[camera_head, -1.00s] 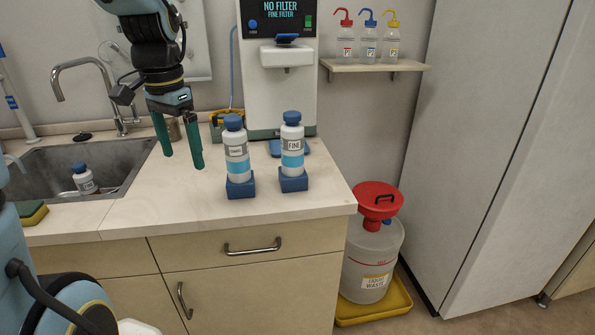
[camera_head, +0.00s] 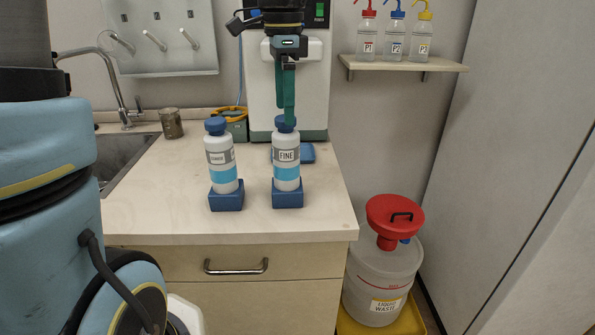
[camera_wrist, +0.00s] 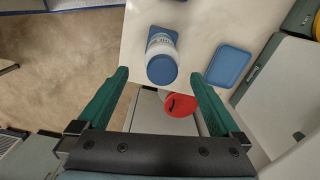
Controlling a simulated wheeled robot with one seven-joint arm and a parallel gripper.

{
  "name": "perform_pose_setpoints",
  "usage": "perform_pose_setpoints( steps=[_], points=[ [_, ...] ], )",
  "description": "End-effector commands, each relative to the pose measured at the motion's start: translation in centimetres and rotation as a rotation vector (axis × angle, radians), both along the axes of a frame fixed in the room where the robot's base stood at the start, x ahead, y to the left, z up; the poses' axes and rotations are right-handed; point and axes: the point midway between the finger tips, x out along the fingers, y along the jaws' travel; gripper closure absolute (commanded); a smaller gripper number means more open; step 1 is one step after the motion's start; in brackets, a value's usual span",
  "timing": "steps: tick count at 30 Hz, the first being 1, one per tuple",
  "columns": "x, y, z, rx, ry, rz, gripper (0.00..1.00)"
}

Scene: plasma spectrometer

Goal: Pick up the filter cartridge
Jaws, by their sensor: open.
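Two white bottle-shaped cartridges with blue caps and blue bands stand upright in blue square holders on the counter. The right cartridge (camera_head: 286,172) is labelled FINE; the left cartridge (camera_head: 222,160) has a label too small to read surely. My gripper (camera_head: 286,118) is by the FINE cartridge's cap in the head view, its fingers overlapping in the picture. In the wrist view my gripper (camera_wrist: 159,76) is open, with one cartridge (camera_wrist: 162,66) showing cap-first between the fingertips. No contact is visible. The right holder (camera_head: 287,199) and left holder (camera_head: 227,201) are both occupied.
A white machine (camera_head: 318,95) stands behind, with a blue pad (camera_head: 307,153) at its foot. The sink (camera_head: 118,160) is at left and a metal cup (camera_head: 171,123) at the back. A red funnel (camera_head: 394,217) tops the waste container beyond the counter's right edge. The counter front (camera_head: 160,222) is clear.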

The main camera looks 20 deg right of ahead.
Motion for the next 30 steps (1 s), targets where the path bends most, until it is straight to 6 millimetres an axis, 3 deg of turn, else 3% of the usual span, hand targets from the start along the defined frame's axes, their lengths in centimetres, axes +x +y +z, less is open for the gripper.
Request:
perform_pose_setpoints(
  steps=[9,17,24,30],
  points=[
    [0.0,0.0,-4.5,0.002,0.003,0.001,0.00],
    [0.1,0.0,-6.4,0.003,0.004,0.001,0.00],
    [0.2,0.0,-9.9,0.003,0.004,0.002,0.00],
    [0.2,-0.1,-10.6,0.000,0.001,0.002,0.00]
  ],
)
